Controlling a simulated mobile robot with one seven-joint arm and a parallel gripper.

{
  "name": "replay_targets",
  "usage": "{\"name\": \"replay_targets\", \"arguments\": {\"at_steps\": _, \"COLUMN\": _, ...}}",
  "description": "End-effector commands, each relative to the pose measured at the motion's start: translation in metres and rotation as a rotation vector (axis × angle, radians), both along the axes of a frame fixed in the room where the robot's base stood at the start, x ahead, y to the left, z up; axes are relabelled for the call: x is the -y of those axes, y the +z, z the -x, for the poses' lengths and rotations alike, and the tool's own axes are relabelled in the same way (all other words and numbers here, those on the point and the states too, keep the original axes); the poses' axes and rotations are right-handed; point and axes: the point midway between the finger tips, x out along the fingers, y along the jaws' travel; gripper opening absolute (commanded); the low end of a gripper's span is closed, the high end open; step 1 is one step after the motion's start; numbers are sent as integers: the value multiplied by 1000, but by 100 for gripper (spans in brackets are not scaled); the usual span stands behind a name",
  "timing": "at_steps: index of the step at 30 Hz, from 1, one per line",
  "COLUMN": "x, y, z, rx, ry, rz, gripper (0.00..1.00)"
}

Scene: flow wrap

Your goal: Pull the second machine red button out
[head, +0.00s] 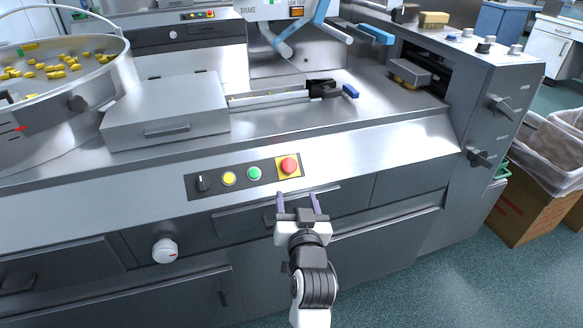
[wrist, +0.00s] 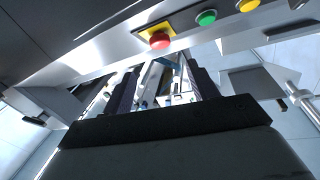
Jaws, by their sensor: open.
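A red mushroom button (head: 289,165) sits on a yellow square plate at the right end of a dark control strip (head: 217,184) on the sloped front of the near steel machine. It also shows near the top of the wrist view (wrist: 160,40). My gripper (head: 298,202) is open and empty, with its two fingers apart. In the head view it is just below the button, and I see no contact with it. Whether the button is pressed in or out I cannot tell. A smaller red button (head: 210,13) shows on another machine behind.
Left of the red button are a green button (head: 254,173), a yellow button (head: 229,178) and a black knob (head: 203,183). A white knob (head: 165,250) is lower left. Black handles (head: 480,158) stick out at the right. A cardboard box (head: 528,205) stands on the floor.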

Motion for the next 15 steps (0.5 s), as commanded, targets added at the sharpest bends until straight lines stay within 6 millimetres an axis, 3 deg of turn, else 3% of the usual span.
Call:
{"name": "replay_targets", "arguments": {"at_steps": 9, "x": -9, "y": 4, "z": -68, "rx": 2, "ry": 2, "rz": 3, "gripper": 59}}
{"name": "replay_targets", "arguments": {"at_steps": 15, "x": -12, "y": 3, "z": -101, "rx": 1, "ry": 1, "rz": 2, "gripper": 59}}
